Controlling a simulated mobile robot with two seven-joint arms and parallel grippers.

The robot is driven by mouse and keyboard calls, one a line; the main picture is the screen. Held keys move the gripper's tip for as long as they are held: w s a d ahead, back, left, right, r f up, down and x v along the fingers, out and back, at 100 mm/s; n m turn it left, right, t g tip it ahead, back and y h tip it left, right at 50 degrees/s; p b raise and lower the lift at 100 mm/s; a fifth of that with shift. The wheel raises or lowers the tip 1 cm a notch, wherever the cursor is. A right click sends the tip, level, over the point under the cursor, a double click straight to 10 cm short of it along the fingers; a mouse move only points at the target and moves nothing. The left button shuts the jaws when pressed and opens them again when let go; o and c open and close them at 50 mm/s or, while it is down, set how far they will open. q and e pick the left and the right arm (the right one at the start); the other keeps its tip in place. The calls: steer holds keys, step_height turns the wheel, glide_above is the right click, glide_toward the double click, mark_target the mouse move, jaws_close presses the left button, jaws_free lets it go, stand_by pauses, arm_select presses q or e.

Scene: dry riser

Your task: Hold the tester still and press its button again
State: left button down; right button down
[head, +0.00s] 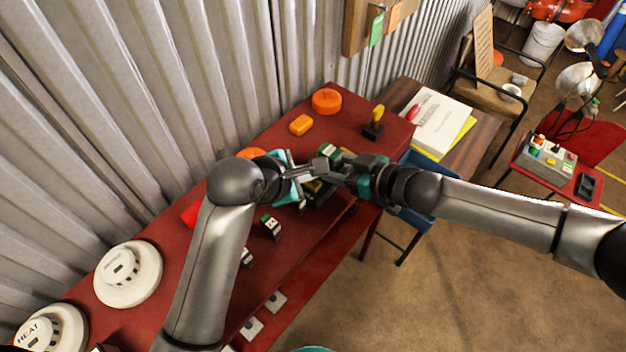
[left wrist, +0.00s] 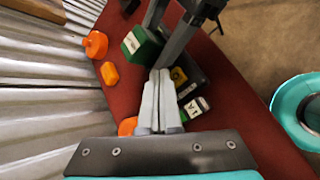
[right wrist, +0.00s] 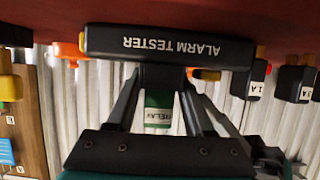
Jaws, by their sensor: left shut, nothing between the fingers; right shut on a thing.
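The alarm tester (right wrist: 165,35) is a black box with white lettering, upside down in the right wrist view. It shows as a dark body with a yellow part (head: 318,194) in the head view, partly hidden by the grippers. My right gripper (head: 326,172) is shut on it; its fingers (right wrist: 158,72) meet the lettered box in the right wrist view. My left gripper (head: 308,172) is shut and empty, its fingertips close beside the tester. In the left wrist view the left fingertips (left wrist: 160,74) are together. I cannot make out the button or whether they touch it.
A green relay block (left wrist: 141,46) stands close by. The red bench (head: 300,268) also holds an orange disc (head: 326,101), an orange block (head: 301,125), a yellow-topped black device (head: 374,122), small modules (head: 270,226) and a white detector (head: 128,274). A corrugated wall (head: 150,80) runs behind.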

mark_target(308, 186)
arm_select(q)
steer(key=shift+f, duration=0.15)
stand_by(0.4)
steer(key=shift+f, duration=0.3)
steer(key=shift+f, duration=0.35)
stand_by(0.5)
steer(key=shift+s+a+f, duration=0.15)
steer(key=shift+f, duration=0.5)
arm_select(e)
steer(key=shift+s+a, duration=0.15)
arm_select(q)
steer(key=shift+r, duration=0.1)
stand_by(0.4)
steer(key=shift+r, duration=1.25)
steer(key=shift+w, duration=0.2)
steer(key=shift+r, duration=2.55)
